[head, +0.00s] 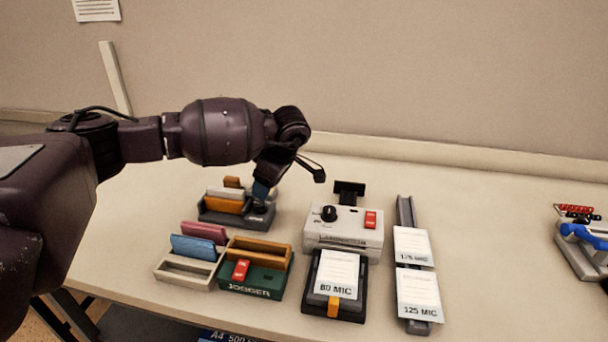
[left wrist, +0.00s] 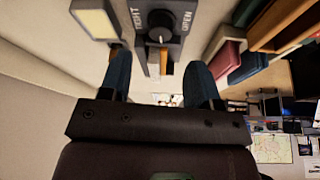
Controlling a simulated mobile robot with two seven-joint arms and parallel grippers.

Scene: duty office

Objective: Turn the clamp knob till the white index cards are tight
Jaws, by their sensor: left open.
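A dark grey clamp tray (head: 236,217) stands left of centre in the head view, with a white card stack (head: 225,193) and orange pieces in its slots. The clamp knob is mostly hidden there by my left gripper (head: 262,190), which points down over the tray's right end. In the left wrist view the round black knob (left wrist: 160,27) has a pale pointer line and lies between the words TIGHT and OPEN. My left gripper (left wrist: 160,78) is open, its two blue fingers apart, short of the knob. I cannot tell how tight the cards are.
A white holder (head: 186,271) and a green JOGGER box (head: 257,284) stand in front. A white machine (head: 345,230) with a black dial is to the right, then a dark rail (head: 405,212) with pouch packs. The table between rail and far-right device (head: 584,252) is clear.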

